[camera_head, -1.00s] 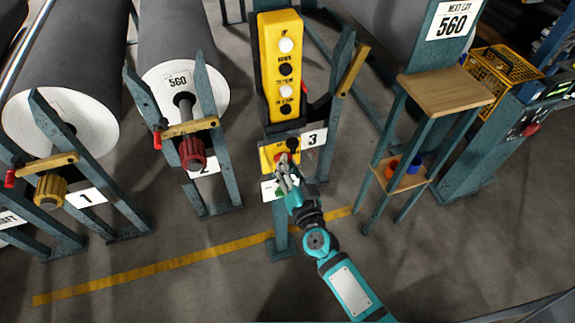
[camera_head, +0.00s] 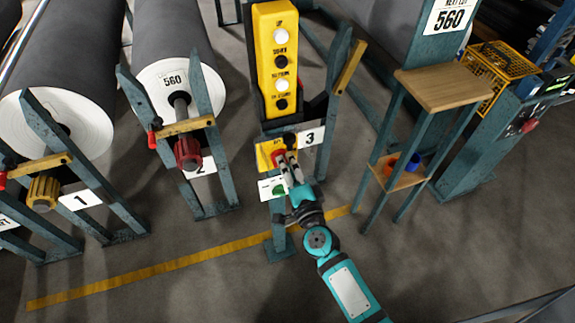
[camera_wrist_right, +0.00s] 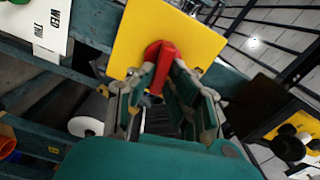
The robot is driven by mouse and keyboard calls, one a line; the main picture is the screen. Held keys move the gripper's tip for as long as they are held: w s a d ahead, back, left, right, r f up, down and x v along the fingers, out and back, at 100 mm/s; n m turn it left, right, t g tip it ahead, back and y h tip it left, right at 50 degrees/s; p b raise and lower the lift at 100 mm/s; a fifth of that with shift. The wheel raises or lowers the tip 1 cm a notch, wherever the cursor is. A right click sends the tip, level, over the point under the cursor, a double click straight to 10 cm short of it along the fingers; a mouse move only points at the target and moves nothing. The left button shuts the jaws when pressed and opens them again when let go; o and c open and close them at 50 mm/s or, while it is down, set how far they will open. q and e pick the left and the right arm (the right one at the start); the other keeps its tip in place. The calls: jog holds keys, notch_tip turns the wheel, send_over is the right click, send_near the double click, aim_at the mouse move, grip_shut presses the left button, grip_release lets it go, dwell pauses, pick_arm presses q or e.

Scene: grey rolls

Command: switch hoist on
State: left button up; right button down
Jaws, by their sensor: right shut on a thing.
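A yellow switch box (camera_head: 264,153) with a red handle (camera_head: 278,158) is mounted on the blue-grey stand marked 3. In the right wrist view the yellow plate (camera_wrist_right: 190,38) and red handle (camera_wrist_right: 156,60) are close up. My right gripper (camera_head: 285,161) reaches in from below and is shut on the red handle, with a finger on either side of it (camera_wrist_right: 160,75). The fingers hide part of the handle. Above the box hangs a yellow pendant (camera_head: 266,65) with a column of white and black buttons. My left gripper is not in view.
A white label with a green dot (camera_head: 267,189) is just below the box. Rolls on stands marked 1 (camera_head: 70,125) and 2 (camera_head: 165,60) are at the left. A small wooden-topped stand (camera_head: 445,85) is at the right. The floor in front is clear.

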jog(key=shift+f+m, duration=0.2)
jog(key=shift+m, duration=0.7)
jog(key=c, duration=1.3)
grip_release()
jog(key=v, duration=1.2)
jog(key=shift+r, duration=0.1)
jog(key=shift+s, duration=0.1)
